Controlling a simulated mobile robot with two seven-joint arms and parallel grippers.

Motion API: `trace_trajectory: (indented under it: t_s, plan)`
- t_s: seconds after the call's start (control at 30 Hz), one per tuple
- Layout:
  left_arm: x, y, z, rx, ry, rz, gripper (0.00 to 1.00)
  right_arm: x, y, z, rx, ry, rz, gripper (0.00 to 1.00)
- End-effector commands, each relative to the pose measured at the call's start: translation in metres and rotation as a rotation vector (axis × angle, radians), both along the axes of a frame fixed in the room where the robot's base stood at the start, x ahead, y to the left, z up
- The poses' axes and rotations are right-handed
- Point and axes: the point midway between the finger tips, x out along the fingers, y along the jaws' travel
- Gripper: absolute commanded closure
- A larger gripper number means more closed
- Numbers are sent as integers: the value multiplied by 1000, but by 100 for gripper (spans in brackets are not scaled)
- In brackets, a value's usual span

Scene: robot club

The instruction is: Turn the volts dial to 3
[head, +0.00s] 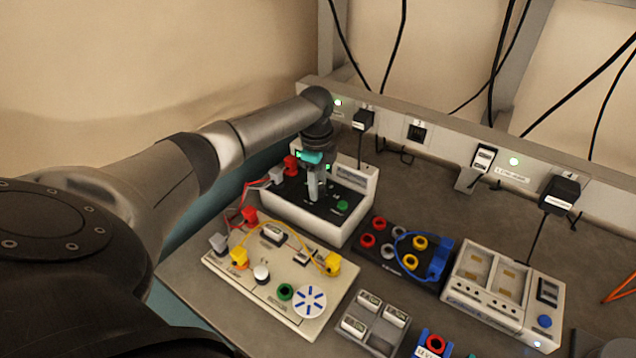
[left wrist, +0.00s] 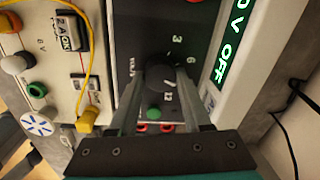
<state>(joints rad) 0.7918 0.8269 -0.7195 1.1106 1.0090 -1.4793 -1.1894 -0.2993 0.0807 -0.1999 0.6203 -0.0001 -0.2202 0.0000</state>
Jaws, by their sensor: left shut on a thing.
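The power supply (head: 298,222) is a white box with a black sloping panel at the back left of the bench. My left gripper (head: 313,192) points down at that panel. In the left wrist view my left gripper (left wrist: 160,82) is shut on the dark volts dial (left wrist: 158,77), one finger on each side. The numbers 3, 6 and 12 show around the dial; its pointer is hard to make out. The green display (left wrist: 231,40) shows 0 V and OFF. A green button (left wrist: 154,113) sits beside the dial. My right gripper is out of view.
A cream circuit board (head: 230,265) with yellow and red leads stands in front of the supply. A black socket block (head: 375,258) and a white charger-like unit (head: 470,318) stand to the right. A socket rail (head: 455,140) runs along the back.

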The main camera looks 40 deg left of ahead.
Motion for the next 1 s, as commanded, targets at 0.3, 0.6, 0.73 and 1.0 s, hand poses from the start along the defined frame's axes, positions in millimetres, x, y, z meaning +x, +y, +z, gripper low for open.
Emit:
trace_trajectory:
  t_s: [0.3, 0.6, 0.73, 1.0]
  plan:
    - [0, 0, 1, -1, 2, 29, 100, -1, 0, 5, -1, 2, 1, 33]
    - [1, -2, 3, -4, 4, 201, 100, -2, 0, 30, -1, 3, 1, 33]
    - [1, -2, 3, -5, 3, 318, 100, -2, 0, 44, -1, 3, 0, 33]
    - [2, -2, 3, -5, 2, 577, 100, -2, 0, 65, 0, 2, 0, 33]
